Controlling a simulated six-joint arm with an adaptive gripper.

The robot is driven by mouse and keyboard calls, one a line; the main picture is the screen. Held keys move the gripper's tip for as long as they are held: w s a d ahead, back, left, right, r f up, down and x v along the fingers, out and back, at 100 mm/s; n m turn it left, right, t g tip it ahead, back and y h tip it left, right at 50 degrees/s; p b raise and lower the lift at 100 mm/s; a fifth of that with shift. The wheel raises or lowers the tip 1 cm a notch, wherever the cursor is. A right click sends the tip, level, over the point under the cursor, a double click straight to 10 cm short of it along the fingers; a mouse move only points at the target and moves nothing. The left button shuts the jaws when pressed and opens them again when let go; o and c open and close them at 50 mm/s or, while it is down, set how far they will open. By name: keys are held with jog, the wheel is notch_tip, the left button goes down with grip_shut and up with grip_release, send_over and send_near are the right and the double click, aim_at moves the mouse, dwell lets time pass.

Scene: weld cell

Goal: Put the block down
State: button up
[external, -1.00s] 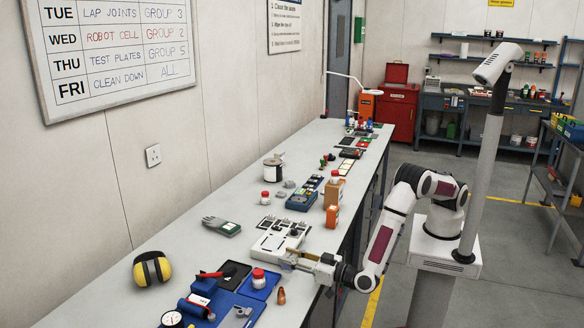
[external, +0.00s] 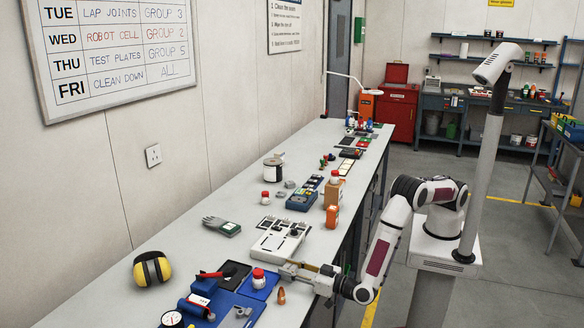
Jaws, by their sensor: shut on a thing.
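My gripper (external: 288,270) is at the bench's near edge, between a white panel-topped unit and a blue mat. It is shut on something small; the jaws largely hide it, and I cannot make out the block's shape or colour. I cannot tell whether it touches the bench or hangs just above it.
The white unit (external: 279,238) stands just behind my gripper. A red-and-white jar (external: 258,278) stands on the blue mat (external: 269,290) to its left. A small copper-coloured piece (external: 281,296) lies just in front. An orange box (external: 332,216) stands farther back. Bare bench (external: 205,255) lies left of the unit.

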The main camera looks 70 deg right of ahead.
jog(key=o, duration=1.3)
jog(key=shift+s+a, duration=0.1)
jog(key=shift+s, duration=0.8)
jog(key=s, duration=0.1)
jog(key=s+a, duration=0.1)
jog(key=s, duration=0.2)
jog(key=shift+s+a+r, duration=0.15)
jog(key=shift+s+r, duration=0.15)
jog(key=shift+s, duration=0.65)
